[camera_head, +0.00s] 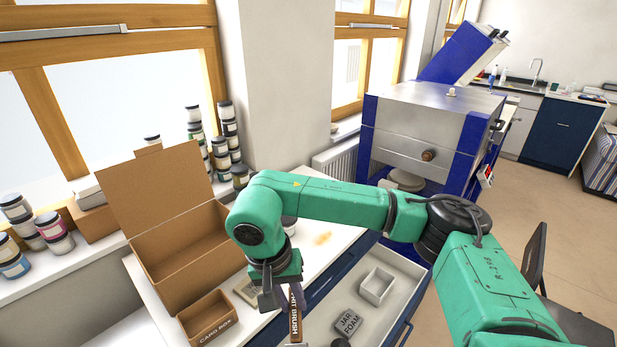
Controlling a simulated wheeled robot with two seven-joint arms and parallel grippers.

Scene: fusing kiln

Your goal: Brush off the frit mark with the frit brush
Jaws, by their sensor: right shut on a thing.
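The frit mark (322,238) is a faint orange smear on the white worktop, beside my right arm's elbow. My right gripper (291,291) points down in front of the worktop, nearer to me than the mark and to its left. It is shut on the frit brush (295,318), whose brown handle with white lettering hangs roughly upright below the jaws. The brush is apart from the mark. Its lower end is near the bottom edge of the picture, and I cannot make out the bristles clearly. My left gripper is not in view.
An open drawer (402,324) below the worktop holds a white tray (377,287) and a grey jar foam block (347,322). A large open cardboard box (180,262) and a small card box (208,318) stand left. The kiln (420,128) stands behind.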

